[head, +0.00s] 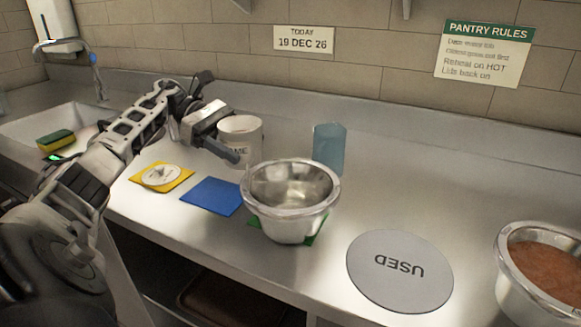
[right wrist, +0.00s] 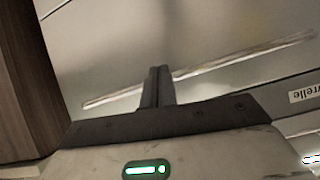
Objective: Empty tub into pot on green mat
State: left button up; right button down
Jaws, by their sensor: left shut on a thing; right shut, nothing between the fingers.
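A white tub (head: 243,130) with dark lettering stands upright behind the blue mat, left of the pot in the head view. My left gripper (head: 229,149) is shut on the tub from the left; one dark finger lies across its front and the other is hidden. I cannot tell whether the tub touches the counter. The steel pot (head: 291,222) sits on the green mat (head: 316,234), which is mostly covered by it. The pot's inside looks bare and shiny. My right gripper (right wrist: 157,86) is shut and empty in the right wrist view.
A blue mat (head: 211,197) and a yellow mat (head: 180,183) bearing a white lid (head: 161,175) lie left of the pot. A blue translucent cup (head: 328,147) stands behind it. A grey "USED" disc (head: 400,270) and a pan (head: 510,262) of brown food are right.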

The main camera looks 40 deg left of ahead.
aim_at(255, 137)
pick_arm(q)
jog(key=shift+r, duration=0.15)
pick_arm(e)
jog(key=shift+r, duration=0.1)
